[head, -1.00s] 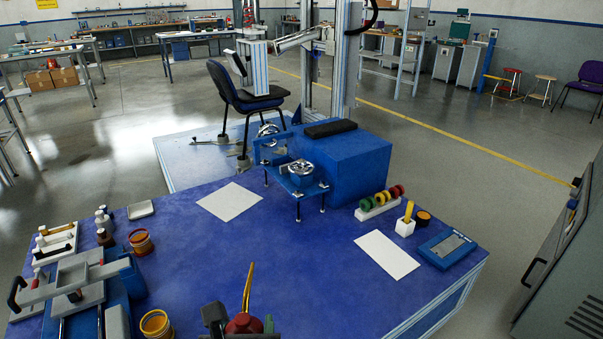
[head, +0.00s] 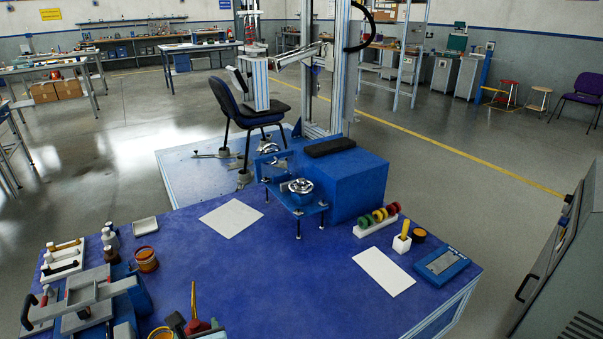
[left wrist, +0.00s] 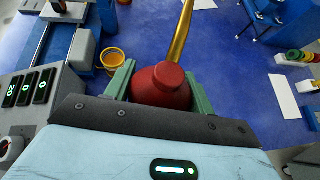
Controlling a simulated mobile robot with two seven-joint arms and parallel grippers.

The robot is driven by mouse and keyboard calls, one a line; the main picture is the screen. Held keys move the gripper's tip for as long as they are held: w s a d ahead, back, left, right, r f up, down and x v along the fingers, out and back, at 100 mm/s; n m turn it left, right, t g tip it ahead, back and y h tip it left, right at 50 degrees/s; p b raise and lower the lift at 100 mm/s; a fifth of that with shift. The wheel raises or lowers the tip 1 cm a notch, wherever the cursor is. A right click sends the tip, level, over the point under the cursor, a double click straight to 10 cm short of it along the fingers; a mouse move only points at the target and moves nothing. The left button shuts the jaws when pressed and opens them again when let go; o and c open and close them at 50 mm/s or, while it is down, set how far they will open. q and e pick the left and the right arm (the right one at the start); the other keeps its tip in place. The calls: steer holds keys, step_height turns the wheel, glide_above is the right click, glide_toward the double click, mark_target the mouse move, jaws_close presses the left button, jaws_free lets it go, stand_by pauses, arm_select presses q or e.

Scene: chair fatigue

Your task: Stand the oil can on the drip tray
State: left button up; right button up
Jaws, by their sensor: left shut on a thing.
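The oil can has a red body and a long brass spout (head: 194,299). My left gripper (head: 196,326) is shut on it at the bottom edge of the head view. In the left wrist view the red oil can body (left wrist: 161,85) sits between the two green fingers (left wrist: 160,88), with the spout pointing up and away. The can's base is hidden, so I cannot tell whether it touches the bench. A small light-grey square tray (head: 144,227), which looks like the drip tray, lies empty on the bench's far left, beyond the can. My right gripper is not in view.
A grey and blue press-like fixture (head: 98,295) and several bottles stand at the left. A white sheet (head: 231,218) and a blue stand (head: 298,198) are farther back. The middle of the blue bench is clear.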

arm_select(q)
steer(key=w+a+f+n+g+y+p, duration=0.1)
steer(key=a+p, duration=0.1)
steer(key=a, duration=0.5)
steer(key=w+a+f+n+y+p, duration=0.1)
steer(key=a+f+n+y+p, duration=0.1)
steer(key=a, duration=0.5)
step_height(320, 180, down, 12)
steer(key=b, duration=1)
steer(key=shift+d+f, duration=0.2)
steer(key=shift+r, duration=0.1)
